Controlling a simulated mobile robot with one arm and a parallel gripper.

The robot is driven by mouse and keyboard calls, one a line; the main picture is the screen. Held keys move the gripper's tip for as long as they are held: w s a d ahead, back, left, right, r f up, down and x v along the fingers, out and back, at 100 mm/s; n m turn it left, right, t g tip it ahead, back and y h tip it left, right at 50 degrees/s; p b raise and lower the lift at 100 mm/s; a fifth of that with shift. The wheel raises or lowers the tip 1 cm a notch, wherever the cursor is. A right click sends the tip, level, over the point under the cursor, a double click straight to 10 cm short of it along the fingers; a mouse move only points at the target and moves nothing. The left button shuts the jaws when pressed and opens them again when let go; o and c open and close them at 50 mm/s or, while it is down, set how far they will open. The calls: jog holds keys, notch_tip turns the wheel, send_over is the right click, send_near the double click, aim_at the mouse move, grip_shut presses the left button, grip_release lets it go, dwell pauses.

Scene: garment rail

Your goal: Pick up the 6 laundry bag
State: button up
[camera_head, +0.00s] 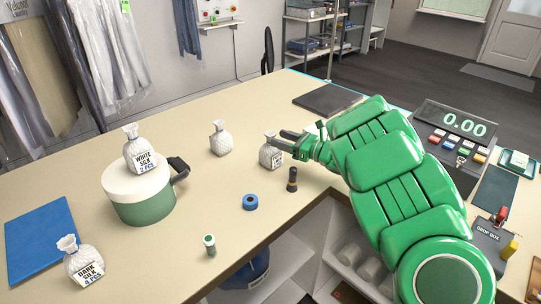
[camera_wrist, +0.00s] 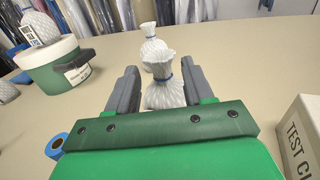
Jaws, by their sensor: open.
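A white laundry bag with a tied neck (camera_head: 266,160) stands on the counter at my gripper (camera_head: 290,143); its tag is too small to read surely. In the wrist view this bag (camera_wrist: 165,96) sits between the two open fingers (camera_wrist: 158,82), with space visible beside it. A second white bag (camera_head: 221,138) stands behind it to the left, no tag showing; it also shows in the wrist view (camera_wrist: 153,52). A bag tagged WHITE SILK 2 PCS (camera_head: 138,150) sits on a green-and-white canister. A bag tagged DARK SILK 4 PCS (camera_head: 80,262) stands at the front left.
The canister (camera_head: 140,203) has a dark handle. A box marked TEST (camera_wrist: 300,140) is right of my gripper. A blue folder (camera_head: 40,238) lies left.

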aim_at(271, 134)
jog(key=shift+x, duration=2.45)
jog(key=shift+f, duration=0.1)
jog(key=shift+c, duration=0.2)
grip_shut()
